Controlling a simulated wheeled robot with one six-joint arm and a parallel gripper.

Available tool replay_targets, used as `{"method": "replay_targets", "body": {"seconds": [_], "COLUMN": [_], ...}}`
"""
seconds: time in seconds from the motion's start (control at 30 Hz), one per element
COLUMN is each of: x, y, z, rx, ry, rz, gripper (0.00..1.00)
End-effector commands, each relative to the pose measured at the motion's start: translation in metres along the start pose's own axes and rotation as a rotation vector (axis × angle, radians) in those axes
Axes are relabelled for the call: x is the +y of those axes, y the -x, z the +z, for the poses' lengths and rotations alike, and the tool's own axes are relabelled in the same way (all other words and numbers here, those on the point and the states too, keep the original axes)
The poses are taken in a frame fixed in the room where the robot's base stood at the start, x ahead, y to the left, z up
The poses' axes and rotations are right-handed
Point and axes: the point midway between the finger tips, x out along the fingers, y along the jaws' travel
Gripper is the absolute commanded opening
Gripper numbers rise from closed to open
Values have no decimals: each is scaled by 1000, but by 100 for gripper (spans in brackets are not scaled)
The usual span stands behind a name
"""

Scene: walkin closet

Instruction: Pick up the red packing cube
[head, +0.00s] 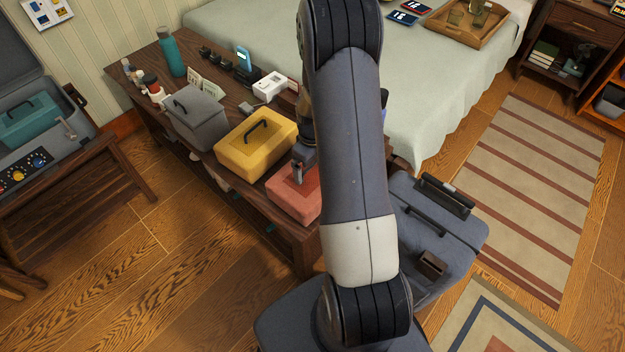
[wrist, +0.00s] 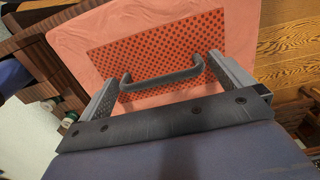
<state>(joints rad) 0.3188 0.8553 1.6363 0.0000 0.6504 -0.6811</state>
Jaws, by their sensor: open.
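The red packing cube (head: 292,201) lies on the near right end of the wooden bench, partly hidden behind my arm in the head view. In the wrist view the cube (wrist: 90,38) fills the upper middle, with a dotted mesh panel and a dark handle (wrist: 162,78) across it. My gripper (wrist: 162,75) is open, with one finger at each side of the handle's ends. In the head view my gripper (head: 299,172) is over the cube's top. I cannot tell whether the fingers touch the cube.
A yellow packing cube (head: 240,158) stands directly left of the red one, and a grey cube (head: 196,128) stands beyond it. A bottle (head: 172,52) and small items crowd the bench's back. A bed (head: 440,85) stands behind. A grey case (head: 450,225) is at right.

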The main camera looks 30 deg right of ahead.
Motion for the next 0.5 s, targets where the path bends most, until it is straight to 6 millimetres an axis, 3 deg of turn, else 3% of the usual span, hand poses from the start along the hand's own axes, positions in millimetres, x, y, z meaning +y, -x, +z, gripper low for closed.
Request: {"method": "replay_targets", "body": {"seconds": [0.27, 0.5], "x": [0, 0], "y": [-5, -4], "z": [0, 0], "rx": [1, 1], "ry": [0, 0], "rz": [0, 0], "gripper": [100, 82]}}
